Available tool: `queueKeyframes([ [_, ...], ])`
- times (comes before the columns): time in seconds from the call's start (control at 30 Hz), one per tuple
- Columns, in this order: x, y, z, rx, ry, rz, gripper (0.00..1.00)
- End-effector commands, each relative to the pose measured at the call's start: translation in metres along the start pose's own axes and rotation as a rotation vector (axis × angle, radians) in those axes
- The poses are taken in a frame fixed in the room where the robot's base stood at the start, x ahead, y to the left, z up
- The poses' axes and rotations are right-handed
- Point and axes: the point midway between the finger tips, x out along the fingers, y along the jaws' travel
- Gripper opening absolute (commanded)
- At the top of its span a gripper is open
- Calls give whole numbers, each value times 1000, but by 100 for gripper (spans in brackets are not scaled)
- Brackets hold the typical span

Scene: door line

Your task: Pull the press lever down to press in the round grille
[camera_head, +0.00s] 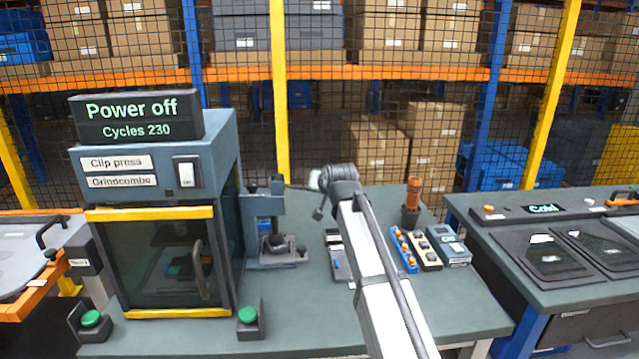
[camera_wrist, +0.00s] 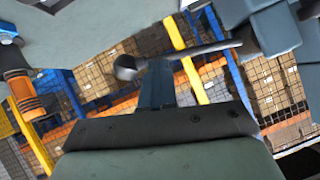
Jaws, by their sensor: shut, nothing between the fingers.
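The small blue-grey press (camera_head: 266,225) stands on the bench right of the clip press cabinet. Its lever (camera_head: 299,187) sticks out to the right from the press head, roughly level. In the wrist view the lever (camera_wrist: 190,54) is a dark rod ending in a round knob, and the press head (camera_wrist: 278,28) is at top right. My gripper (camera_wrist: 158,66) is shut and empty, its fingertips close beside the rod near the knob; I cannot tell whether they touch. The round grille is not clearly seen; a dark part (camera_head: 276,243) sits low in the press.
The clip press cabinet (camera_head: 160,265) stands left, its display reading "Power off". Green buttons (camera_head: 248,315) are at the bench front. Trays of small parts (camera_head: 404,250) and an orange-handled tool (camera_head: 413,194) are to the right. A mesh fence (camera_head: 330,120) runs behind.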

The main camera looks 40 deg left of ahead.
Motion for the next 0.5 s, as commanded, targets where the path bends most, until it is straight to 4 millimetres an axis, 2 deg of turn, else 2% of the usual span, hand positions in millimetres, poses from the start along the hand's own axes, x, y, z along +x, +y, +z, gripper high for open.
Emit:
queueKeyframes([
  [0.03,5,1,10,1,-22,3,0],
  [0.1,7,2,13,0,-25,4,0],
  [0.5,11,2,17,-1,-26,4,0],
])
